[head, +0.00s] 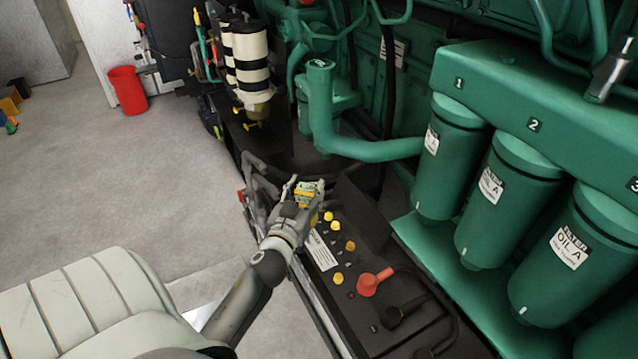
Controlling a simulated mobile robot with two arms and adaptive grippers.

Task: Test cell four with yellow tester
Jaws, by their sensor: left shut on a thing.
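My left gripper (306,190) is shut on a small yellow and green thing (310,196), which looks like the yellow tester; the fingers hide part of it. It is over the far end of a black battery (372,318). The battery top carries several yellow cell caps, one near the middle (350,245) and one nearer the front (338,279). A white label (321,252) lies along its left side. I cannot read cell numbers, and the gripper and forearm cover part of the far end and left edge. My right gripper is not in view.
A red terminal cover (374,281) and black cables (405,310) rise from the battery's near end. Green oil filters (490,200) and a green pipe (365,150) bound the right and back. A red bin (128,90) stands on open floor at left.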

